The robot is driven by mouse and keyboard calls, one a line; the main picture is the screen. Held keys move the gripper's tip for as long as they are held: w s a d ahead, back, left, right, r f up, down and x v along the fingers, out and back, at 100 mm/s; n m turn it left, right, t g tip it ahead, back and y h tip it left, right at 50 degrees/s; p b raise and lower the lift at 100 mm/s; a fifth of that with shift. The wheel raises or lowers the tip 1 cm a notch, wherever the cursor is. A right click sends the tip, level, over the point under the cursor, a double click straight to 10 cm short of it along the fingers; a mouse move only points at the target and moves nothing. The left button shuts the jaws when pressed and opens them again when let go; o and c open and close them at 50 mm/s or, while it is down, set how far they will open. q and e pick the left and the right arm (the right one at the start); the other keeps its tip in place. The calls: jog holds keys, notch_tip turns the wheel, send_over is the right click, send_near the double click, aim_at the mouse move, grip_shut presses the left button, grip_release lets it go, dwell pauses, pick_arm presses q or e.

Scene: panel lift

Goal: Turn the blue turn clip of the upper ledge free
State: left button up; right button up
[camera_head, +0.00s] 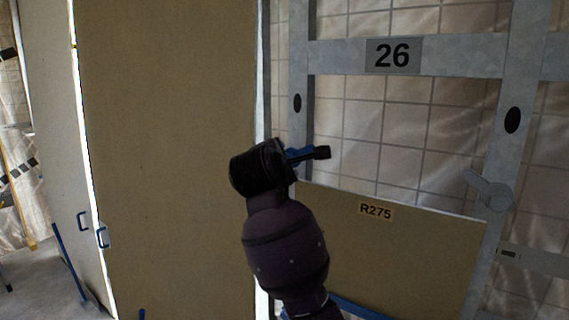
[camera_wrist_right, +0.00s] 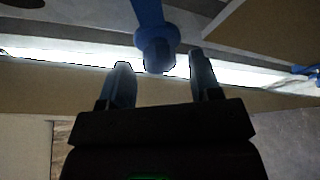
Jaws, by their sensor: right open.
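The blue turn clip (camera_wrist_right: 155,48) shows in the right wrist view as a blue lever with a round collar and a stub pointing toward my gripper. My right gripper (camera_wrist_right: 160,64) is open, with one finger on each side of the stub; I cannot tell whether either touches it. In the head view my right gripper (camera_head: 309,154) is at the left upright of the frame, above the panel marked R275. A little blue shows there, but my wrist and fingers hide most of the clip. My left gripper is not in view.
The grey metal frame (camera_head: 340,56) carries a 26 label. The R275 panel (camera_head: 400,245) stands in it, with a grey turn clip (camera_head: 490,190) at its upper right. A large tan panel (camera_head: 165,150) stands close on the left.

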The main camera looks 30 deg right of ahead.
jog(key=v, duration=0.8)
jog(key=shift+s+a+b, duration=0.15)
jog(key=shift+a+b, duration=0.05)
jog(key=shift+b, duration=0.25)
jog(key=shift+r, duration=0.1)
